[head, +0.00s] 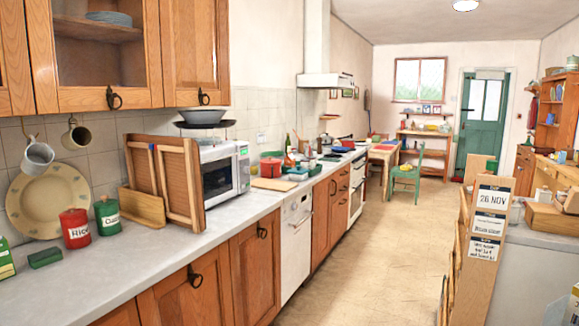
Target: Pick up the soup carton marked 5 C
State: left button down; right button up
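I cannot make out a soup carton marked 5 C in the head view. A green and white pack (6,260) is cut off by the left edge on the counter, and its print is too small to read. Another small printed item (574,305) is cut off at the lower right corner, and I cannot tell what it is. Neither of my grippers is in view.
A long counter (165,253) on the left bears a red Rice tin (75,230), a green tin (107,216), a wooden frame (180,185) and a microwave (224,172). A wooden board with signs (488,215) stands at right. The floor (370,245) between is clear.

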aim_at(290, 159)
jog(key=i+z, duration=0.1)
jog(key=i, duration=0.55)
jog(key=i+j+z, duration=0.15)
jog(key=i, duration=0.55)
jog(key=i+z, duration=0.35)
jog(key=i, duration=0.4)
jog(key=i+j+z, duration=0.1)
jog(key=i+z, duration=0.2)
jog(key=i, duration=0.5)
jog(key=i+u, duration=0.15)
jog(key=i, duration=0.35)
jog(key=i+l+u, duration=0.15)
jog(key=i, duration=0.4)
jog(key=i+l+u, duration=0.15)
jog(key=i, duration=0.35)
